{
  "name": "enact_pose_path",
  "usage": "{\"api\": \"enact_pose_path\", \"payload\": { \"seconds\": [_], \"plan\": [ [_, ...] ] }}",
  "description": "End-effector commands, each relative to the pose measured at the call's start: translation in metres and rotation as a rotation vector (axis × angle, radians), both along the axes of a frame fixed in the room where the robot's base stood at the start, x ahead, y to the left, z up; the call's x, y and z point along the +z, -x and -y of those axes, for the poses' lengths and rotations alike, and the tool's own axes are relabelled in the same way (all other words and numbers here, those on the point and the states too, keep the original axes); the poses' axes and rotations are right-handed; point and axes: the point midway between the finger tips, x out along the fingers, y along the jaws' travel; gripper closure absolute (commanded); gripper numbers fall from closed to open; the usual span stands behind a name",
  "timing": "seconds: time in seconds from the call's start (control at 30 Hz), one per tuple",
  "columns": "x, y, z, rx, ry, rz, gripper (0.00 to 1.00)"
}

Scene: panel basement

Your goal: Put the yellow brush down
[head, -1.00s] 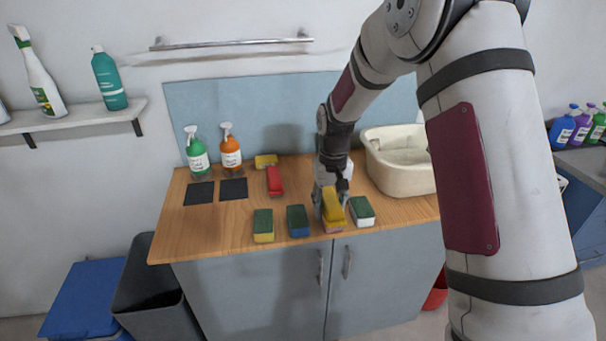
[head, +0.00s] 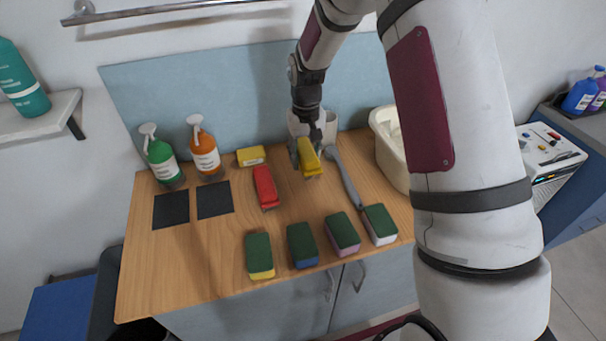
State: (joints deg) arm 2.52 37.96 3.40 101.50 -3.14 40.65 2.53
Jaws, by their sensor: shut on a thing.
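The yellow brush (head: 309,161) is in my gripper (head: 307,152), over the back middle of the wooden counter (head: 215,255). My gripper is shut on it; the arm's end hides part of it. I cannot tell whether the brush's underside touches the counter. A red brush (head: 265,186) lies to its left. A grey long-handled thing (head: 345,180) lies just to its right.
Several green-topped sponges stand along the front, including a yellow one (head: 259,256) and a blue one (head: 302,246). A yellow block (head: 250,156), green bottle (head: 161,160), orange bottle (head: 204,150) and pale basin (head: 388,148) stand behind. Counter between brushes and sponges is clear.

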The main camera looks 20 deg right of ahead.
Motion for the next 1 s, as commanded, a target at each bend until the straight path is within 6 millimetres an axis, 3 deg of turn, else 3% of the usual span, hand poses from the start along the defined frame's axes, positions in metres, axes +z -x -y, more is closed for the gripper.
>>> {"api": "enact_pose_path", "payload": {
  "seconds": [0.13, 0.6, 1.0],
  "plan": [
    [-0.025, 0.002, 0.000, 0.001, 0.000, -0.003, 0.88],
    [-0.076, 0.001, 0.000, -0.001, 0.000, -0.002, 0.88],
    [-0.082, 0.000, 0.000, 0.000, 0.000, 0.000, 0.88]
  ]
}}
